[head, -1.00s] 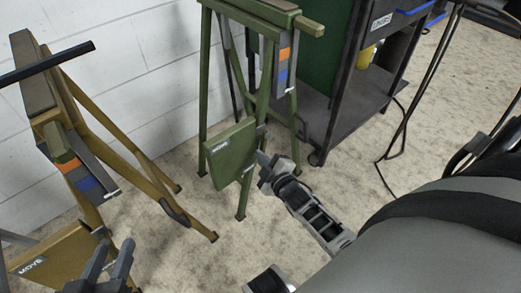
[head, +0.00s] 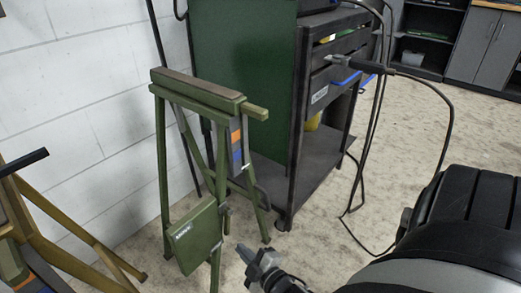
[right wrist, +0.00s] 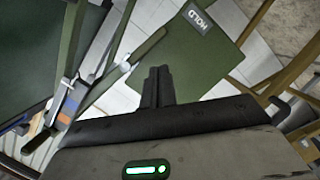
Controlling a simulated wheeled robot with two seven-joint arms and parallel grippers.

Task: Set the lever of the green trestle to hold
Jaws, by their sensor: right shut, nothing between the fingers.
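The green trestle (head: 197,92) stands upright near the white wall in the head view. A green panel (head: 195,237) hangs low on it; in the right wrist view this panel (right wrist: 188,68) carries a label reading HOLD. An orange and blue plate (head: 236,145) is fixed under the top beam. My right gripper (head: 246,254) is shut and empty, just right of and below the panel. In the right wrist view its fingers (right wrist: 158,82) point toward the panel. My left gripper is out of view.
A yellow trestle (head: 75,265) stands at the left. A dark tool cart (head: 298,120) with drawers stands close behind the green trestle on the right. A cable (head: 375,130) hangs down to the floor beside it. The floor (head: 330,235) right of my gripper is open.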

